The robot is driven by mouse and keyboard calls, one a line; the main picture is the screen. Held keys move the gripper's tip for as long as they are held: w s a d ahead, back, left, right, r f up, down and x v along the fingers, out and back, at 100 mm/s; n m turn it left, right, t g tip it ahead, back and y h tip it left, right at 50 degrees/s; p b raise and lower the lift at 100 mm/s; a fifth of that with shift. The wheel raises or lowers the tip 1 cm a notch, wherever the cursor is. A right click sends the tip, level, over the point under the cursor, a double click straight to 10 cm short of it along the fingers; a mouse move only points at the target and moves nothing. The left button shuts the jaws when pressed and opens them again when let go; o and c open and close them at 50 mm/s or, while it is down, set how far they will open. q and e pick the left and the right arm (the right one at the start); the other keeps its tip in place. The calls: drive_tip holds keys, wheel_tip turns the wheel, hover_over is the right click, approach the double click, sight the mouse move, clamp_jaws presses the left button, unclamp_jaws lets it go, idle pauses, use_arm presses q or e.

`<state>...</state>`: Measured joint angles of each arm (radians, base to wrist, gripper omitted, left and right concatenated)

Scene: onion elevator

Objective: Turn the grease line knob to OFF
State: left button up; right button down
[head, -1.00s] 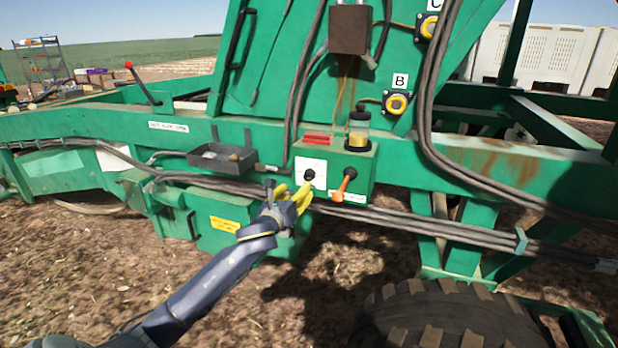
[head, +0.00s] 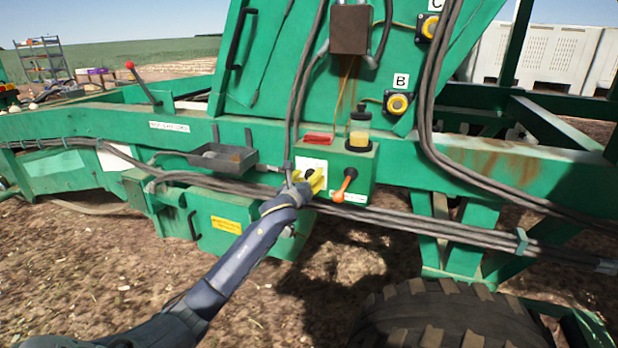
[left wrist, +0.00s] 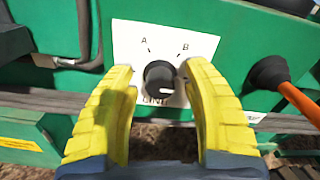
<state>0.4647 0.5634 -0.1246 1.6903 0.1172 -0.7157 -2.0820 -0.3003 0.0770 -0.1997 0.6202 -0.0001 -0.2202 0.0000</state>
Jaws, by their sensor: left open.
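The grease line knob (left wrist: 160,76) is a round black knob on a white plate (left wrist: 193,48) marked A and B, with lettering partly hidden below it. A pale mark shows on the knob's lower front; I cannot tell for sure which setting it points to. My left gripper (left wrist: 161,84) is open, its yellow fingers on either side of the knob in the left wrist view. Contact is not clear. In the head view the left gripper (head: 316,181) is at the green box (head: 361,165) and mostly covers the knob. My right gripper is not in view.
An orange-handled lever (head: 344,185) sits just right of the knob; it also shows in the left wrist view (left wrist: 298,99). Dark hoses (head: 400,219) run below the box. A grey tray (head: 222,158) is to the left. A yellow-filled jar (head: 359,128) stands on the box.

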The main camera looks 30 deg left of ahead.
use_arm(q)
clamp_jaws()
idle(0.4)
